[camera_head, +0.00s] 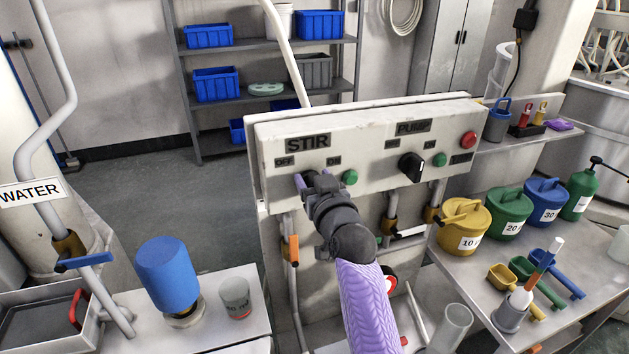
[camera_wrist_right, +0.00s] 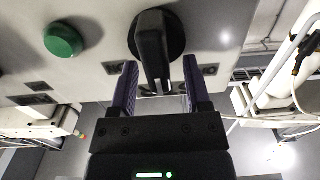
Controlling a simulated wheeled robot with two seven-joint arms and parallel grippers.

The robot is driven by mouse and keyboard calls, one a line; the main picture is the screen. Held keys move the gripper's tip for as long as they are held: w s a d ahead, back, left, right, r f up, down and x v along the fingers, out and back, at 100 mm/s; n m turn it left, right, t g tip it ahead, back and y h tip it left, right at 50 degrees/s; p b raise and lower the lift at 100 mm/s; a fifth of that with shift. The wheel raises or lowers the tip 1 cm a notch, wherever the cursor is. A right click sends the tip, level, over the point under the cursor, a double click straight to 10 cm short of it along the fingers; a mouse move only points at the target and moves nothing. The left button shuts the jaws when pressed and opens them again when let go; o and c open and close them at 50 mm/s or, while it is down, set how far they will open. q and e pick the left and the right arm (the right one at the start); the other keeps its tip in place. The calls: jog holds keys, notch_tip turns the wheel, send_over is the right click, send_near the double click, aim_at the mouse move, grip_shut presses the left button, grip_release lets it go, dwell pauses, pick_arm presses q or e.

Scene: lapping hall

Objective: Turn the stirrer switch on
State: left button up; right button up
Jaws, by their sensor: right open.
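The control panel (camera_head: 370,150) has a STIR section at left, with an OFF label (camera_head: 285,161), an ON label (camera_head: 334,160) and a green button (camera_head: 350,177). The black stirrer switch (camera_wrist_right: 152,40) is a rotary knob with a raised bar; in the head view my gripper mostly hides it. My right gripper (camera_head: 308,180) is at the switch. In the right wrist view the purple fingers (camera_wrist_right: 160,88) are apart, one on each side of the bar, with visible gaps. I cannot tell which label the bar points to. My left gripper is not in view.
The PUMP knob (camera_head: 411,167), another green button (camera_head: 439,160) and a red button (camera_head: 468,140) sit right on the same panel. Pipes run below it.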

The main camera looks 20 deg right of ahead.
grip_shut()
dwell(0.5)
jog(key=m+p, duration=0.2)
jog(key=shift+d+r+m, duration=0.1)
jog(key=shift+d+m, duration=0.15)
jog(key=shift+m, duration=0.15)
jog(key=shift+w+d+f+m+p, duration=0.1)
jog(key=shift+d+f+m+p, duration=0.2)
jog(key=shift+m, duration=1.2)
jog(key=shift+s+d+f+m+p, duration=0.15)
jog(key=shift+m+p, duration=0.2)
jog(key=shift+m, duration=1.15)
jog(key=shift+w+d+f+m+p, duration=0.2)
jog(key=shift+m+p, duration=0.15)
jog(key=shift+m, duration=1.15)
